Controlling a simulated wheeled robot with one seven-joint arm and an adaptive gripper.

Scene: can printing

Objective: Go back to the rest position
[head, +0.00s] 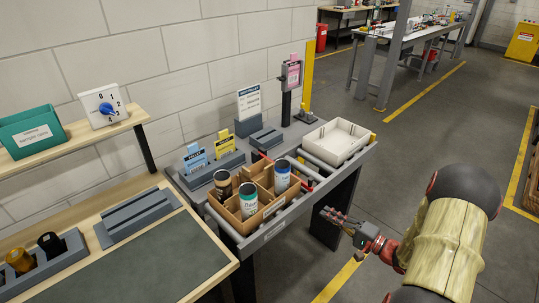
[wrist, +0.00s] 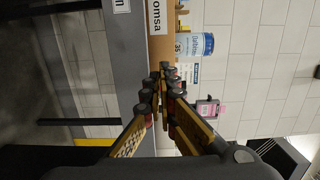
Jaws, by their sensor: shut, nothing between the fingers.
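My gripper (head: 333,214) is in front of the grey workstation table (head: 284,222), to the right of its front edge, in the head view. In the wrist view my gripper (wrist: 162,78) has its fingers together with nothing between them. A wooden divided crate (head: 231,211) stands on the table with several cans in its compartments, among them a blue-labelled can (head: 282,178), a white and green can (head: 248,200) and a dark-topped can (head: 222,184). The blue-labelled can also shows in the wrist view (wrist: 194,45). My gripper is apart from the crate and cans.
A white tray (head: 338,139) sits at the table's right end. Blue and yellow card holders (head: 212,168) and a pink-screened device (head: 291,75) stand behind the crate. A wooden bench (head: 203,235) is at the left. Open floor (head: 420,130) lies to the right.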

